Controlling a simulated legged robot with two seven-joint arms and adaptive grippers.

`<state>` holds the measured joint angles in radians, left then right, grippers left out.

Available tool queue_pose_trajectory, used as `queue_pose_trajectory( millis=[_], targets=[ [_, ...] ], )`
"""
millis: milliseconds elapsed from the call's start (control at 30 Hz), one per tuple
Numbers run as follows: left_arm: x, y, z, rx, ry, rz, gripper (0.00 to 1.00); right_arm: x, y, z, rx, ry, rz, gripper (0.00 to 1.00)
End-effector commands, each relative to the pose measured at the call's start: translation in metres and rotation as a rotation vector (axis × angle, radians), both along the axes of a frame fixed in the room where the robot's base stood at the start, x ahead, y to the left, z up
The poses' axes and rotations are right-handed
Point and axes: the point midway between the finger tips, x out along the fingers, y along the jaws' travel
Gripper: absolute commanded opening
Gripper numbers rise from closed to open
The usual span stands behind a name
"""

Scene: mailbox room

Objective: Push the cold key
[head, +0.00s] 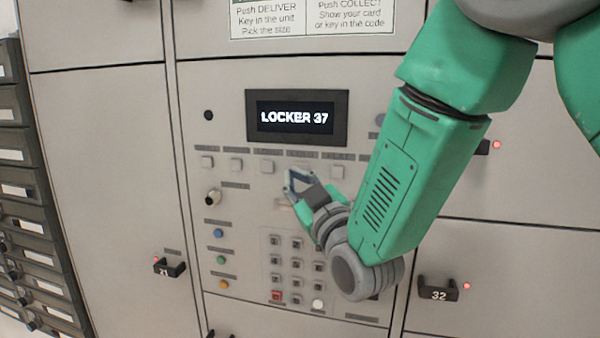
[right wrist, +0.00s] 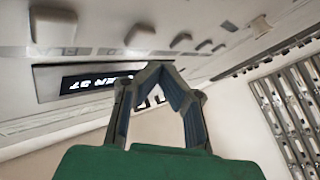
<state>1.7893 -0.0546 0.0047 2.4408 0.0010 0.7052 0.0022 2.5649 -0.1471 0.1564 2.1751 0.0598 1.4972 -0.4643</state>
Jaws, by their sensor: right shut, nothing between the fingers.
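A row of pale square keys runs under the display on the locker panel. They include a far-left key (head: 207,162), a second key (head: 236,165), a third key (head: 267,167) and a right-hand key (head: 337,171). Their small labels are too blurred to read, so I cannot tell which is the cold key. My right gripper (head: 293,174) is shut and empty, with its tips at the row between the third and right-hand keys, hiding that spot. In the right wrist view its fingers (right wrist: 160,68) meet, and keys (right wrist: 140,35) show beyond them. Contact cannot be told. My left gripper is not in view.
The display (head: 296,117) reads "LOCKER 37". A keypad (head: 297,265), a round knob (head: 212,197) and coloured buttons (head: 219,233) sit lower on the panel. Locker handles (head: 438,289) stick out at the sides. Dark mailboxes (head: 30,200) stand at the left.

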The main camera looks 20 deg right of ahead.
Motion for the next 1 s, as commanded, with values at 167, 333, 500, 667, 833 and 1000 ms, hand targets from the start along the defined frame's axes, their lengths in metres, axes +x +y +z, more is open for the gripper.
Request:
queue_pose_trajectory(
  millis=[167, 333, 500, 667, 833, 1000],
  targets=[
    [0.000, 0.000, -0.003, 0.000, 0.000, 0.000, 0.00, -0.016, 0.011, 0.000, -0.001, -0.001, 0.001, 0.00],
    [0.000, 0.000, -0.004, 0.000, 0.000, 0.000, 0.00, -0.028, 0.019, 0.000, -0.002, -0.001, 0.001, 0.00],
    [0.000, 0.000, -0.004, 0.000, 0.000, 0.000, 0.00, -0.032, 0.021, 0.000, -0.002, 0.000, -0.002, 0.00],
    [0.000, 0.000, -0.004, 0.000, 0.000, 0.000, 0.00, -0.032, 0.021, 0.000, -0.002, -0.001, -0.001, 0.00],
    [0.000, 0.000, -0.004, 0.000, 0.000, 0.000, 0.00, -0.032, 0.021, 0.000, -0.002, -0.001, -0.001, 0.00],
    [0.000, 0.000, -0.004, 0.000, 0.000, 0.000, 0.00, -0.032, 0.021, 0.000, -0.001, -0.001, -0.001, 0.00]
  ],
)
